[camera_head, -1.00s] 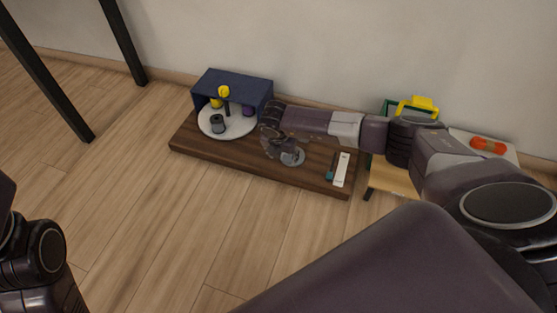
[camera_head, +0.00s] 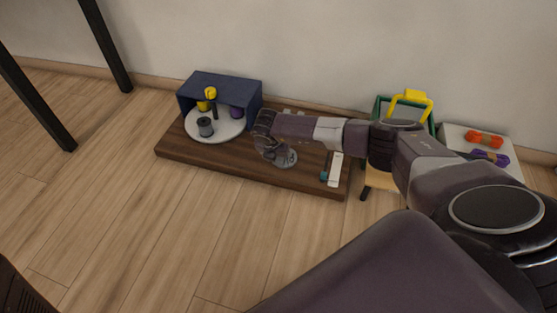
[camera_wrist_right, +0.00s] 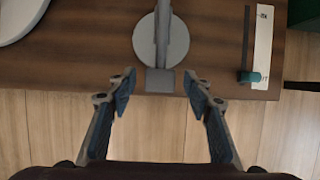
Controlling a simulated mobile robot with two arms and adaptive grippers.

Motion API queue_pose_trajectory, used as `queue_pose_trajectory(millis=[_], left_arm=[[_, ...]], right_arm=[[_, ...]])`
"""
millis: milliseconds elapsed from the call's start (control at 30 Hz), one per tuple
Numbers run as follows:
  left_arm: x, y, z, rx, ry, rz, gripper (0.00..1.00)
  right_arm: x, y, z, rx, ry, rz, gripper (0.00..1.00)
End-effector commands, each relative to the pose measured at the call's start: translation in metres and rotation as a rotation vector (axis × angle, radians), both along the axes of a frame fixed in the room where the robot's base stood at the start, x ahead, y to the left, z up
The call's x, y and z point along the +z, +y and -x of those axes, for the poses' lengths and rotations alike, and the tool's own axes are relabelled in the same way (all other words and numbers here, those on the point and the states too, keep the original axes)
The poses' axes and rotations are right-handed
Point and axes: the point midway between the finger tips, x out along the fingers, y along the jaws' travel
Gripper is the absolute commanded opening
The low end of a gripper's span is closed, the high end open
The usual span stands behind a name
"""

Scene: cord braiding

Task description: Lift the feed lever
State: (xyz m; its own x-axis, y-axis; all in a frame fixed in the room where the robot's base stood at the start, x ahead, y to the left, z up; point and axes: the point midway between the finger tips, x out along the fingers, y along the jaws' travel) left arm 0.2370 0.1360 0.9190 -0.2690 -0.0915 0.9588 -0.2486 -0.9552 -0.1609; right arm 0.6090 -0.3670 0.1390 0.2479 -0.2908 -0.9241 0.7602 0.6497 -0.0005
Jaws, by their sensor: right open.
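In the right wrist view, a grey bar (camera_wrist_right: 163,35), which looks like the feed lever, runs over a round grey disc (camera_wrist_right: 143,42) on the dark wooden board (camera_wrist_right: 90,50). A darker grey block (camera_wrist_right: 160,81) sits at the bar's near end. My right gripper (camera_wrist_right: 158,79) is open, with one finger on each side of that block and gaps showing. In the head view, my right gripper (camera_head: 270,150) is over the disc (camera_head: 287,160) and hides most of the lever. My left gripper is out of view.
A white turntable (camera_head: 225,132) with spools stands left, before a blue housing (camera_head: 222,86). A white scale strip (camera_head: 336,170) with a teal slider (camera_wrist_right: 250,77) lies right.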

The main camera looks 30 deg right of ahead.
Motion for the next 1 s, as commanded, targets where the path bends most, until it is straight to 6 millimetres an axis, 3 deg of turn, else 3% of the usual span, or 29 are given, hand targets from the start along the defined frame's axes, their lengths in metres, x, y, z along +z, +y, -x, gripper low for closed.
queue_pose_trajectory(millis=[267, 667, 1000], left_arm=[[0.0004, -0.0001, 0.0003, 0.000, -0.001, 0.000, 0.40], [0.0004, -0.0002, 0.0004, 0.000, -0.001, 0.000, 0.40], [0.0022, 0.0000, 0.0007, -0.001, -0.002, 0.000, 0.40]], right_arm=[[0.0000, 0.0000, -0.0003, 0.000, -0.001, -0.001, 0.44], [0.0000, 0.0000, -0.0003, 0.000, -0.001, -0.001, 0.00], [0.0036, -0.0002, -0.0005, -0.002, 0.007, -0.011, 0.00]])
